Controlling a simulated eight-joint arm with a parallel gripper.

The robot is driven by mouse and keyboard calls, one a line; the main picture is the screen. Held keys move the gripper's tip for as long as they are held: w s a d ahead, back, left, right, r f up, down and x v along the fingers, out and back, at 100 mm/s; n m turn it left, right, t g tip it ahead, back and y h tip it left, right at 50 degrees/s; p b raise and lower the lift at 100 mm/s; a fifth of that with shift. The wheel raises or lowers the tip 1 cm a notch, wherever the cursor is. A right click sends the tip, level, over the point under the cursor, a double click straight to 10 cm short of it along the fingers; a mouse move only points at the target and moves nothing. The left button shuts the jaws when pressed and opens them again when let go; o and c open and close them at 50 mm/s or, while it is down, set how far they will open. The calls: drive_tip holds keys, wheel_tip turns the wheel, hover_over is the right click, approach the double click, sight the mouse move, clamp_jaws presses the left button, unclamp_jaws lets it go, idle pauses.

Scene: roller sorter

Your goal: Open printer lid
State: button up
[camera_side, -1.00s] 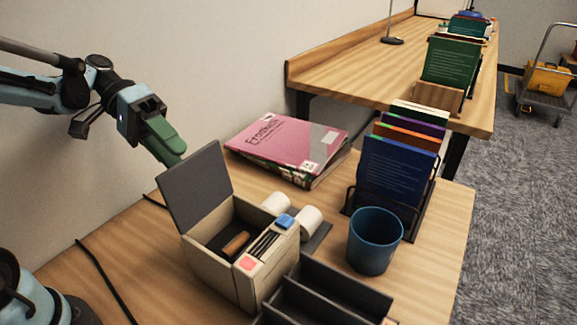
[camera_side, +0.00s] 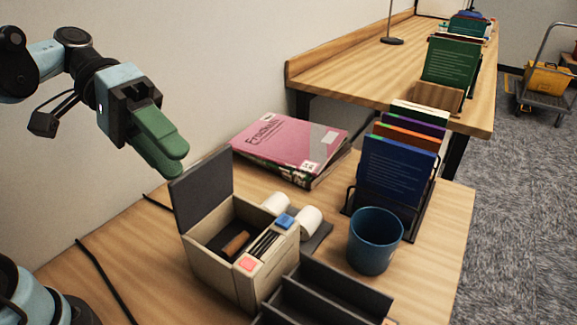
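The printer (camera_side: 222,272) is a beige box on the wooden table, with a blue button and a red button on its top edge. Its dark grey lid (camera_side: 203,190) stands raised on the left side, nearly upright. A brown roll lies in the dark opening inside. My gripper (camera_side: 172,160), with green fingers, is above and to the left of the lid, near its top edge. The fingers lie close together and I see nothing between them. Whether a fingertip touches the lid is unclear.
A blue cup (camera_side: 374,241) and a dark divided tray (camera_side: 325,300) stand right of the printer. White rolls (camera_side: 276,204) sit behind it. A stack of magazines (camera_side: 290,143) and a rack of books (camera_side: 396,172) lie further back. A black cable (camera_side: 105,280) runs along the left.

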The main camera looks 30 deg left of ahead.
drive_tip(key=shift+s+d+r, duration=0.1)
drive_tip(key=shift+c, duration=0.2)
drive_tip(key=shift+c, duration=1.1)
drive_tip(key=shift+s+d+f+g+y, duration=0.15)
drive_tip(key=shift+d+f+g+y, duration=0.1)
drive_tip(key=shift+f+g+y, duration=0.05)
drive_tip(key=shift+c, duration=1.3)
drive_tip(key=f+g+y, duration=0.1)
drive_tip(key=y, duration=0.1)
drive_tip(key=s+d+f+g+y, duration=0.1)
drive_tip(key=f+y, duration=0.1)
drive_tip(key=shift+s+d+f+g, duration=0.1)
drive_tip(key=shift+s+d+g, duration=0.1)
drive_tip(key=shift+g, duration=0.1)
clamp_jaws()
drive_tip(key=w+d+r+n+t+y, duration=0.1)
drive_tip(key=w+d+r+t+y, duration=0.3)
drive_tip(key=d+t+y, duration=0.65)
drive_tip(key=g+y, duration=0.2)
drive_tip(key=y, duration=0.1)
approach(214, 183)
wheel_tip(214, 183, down, 3)
drive_tip(key=w+d, duration=0.2)
drive_tip(key=shift+a+r, duration=0.1)
drive_tip(key=shift+a, duration=1.95)
